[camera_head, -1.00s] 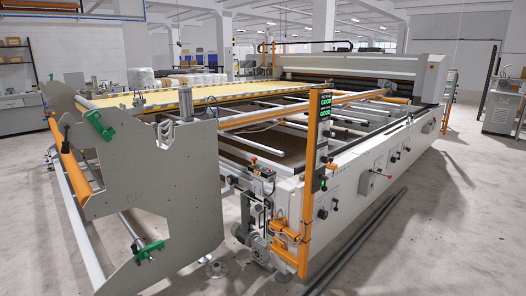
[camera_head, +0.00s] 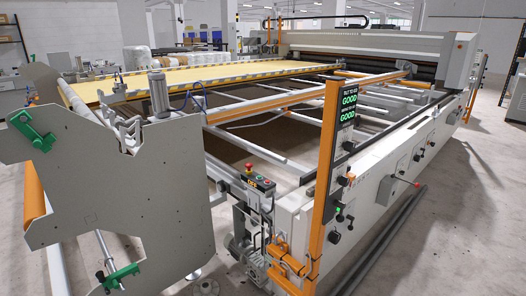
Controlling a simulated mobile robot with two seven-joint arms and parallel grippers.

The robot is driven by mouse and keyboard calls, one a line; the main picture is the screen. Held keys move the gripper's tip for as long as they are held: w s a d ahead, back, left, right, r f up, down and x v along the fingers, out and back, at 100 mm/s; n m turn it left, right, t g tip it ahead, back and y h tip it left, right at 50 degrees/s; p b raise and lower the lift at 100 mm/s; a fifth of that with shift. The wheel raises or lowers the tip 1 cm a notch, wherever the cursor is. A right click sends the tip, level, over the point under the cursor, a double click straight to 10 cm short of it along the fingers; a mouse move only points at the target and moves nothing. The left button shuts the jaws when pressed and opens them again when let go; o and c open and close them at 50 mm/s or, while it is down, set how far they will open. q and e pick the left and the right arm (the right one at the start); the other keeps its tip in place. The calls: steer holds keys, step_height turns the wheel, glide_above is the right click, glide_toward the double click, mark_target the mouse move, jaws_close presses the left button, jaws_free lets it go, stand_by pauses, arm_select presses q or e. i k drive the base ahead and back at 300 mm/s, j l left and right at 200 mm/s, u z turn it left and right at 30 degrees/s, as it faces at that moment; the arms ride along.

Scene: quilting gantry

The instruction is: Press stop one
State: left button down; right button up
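A small control box (camera_head: 257,180) sits at the near corner of the quilting machine, left of the orange post. No readable label says which button is stop one. More small knobs and buttons (camera_head: 337,236) sit on the machine's side panel, and a red-knobbed lever (camera_head: 416,184) sticks out further right. Neither of my grippers is in view.
The orange post (camera_head: 325,190) carries a display (camera_head: 348,103) reading GOOD twice. A big grey side plate (camera_head: 95,190) with green handles stands at the left. Dark rails (camera_head: 395,235) lie on the floor along the machine. The floor at the lower right (camera_head: 470,250) is clear.

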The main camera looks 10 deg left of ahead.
mark_target(249, 165)
steer(key=i+j+z, duration=0.1)
steer(key=i, duration=0.4)
steer(key=i+j+z, duration=0.15)
steer(key=i, duration=0.3)
steer(key=i+j+z, duration=0.1)
steer(key=i+j, duration=0.15)
steer(key=i, duration=0.2)
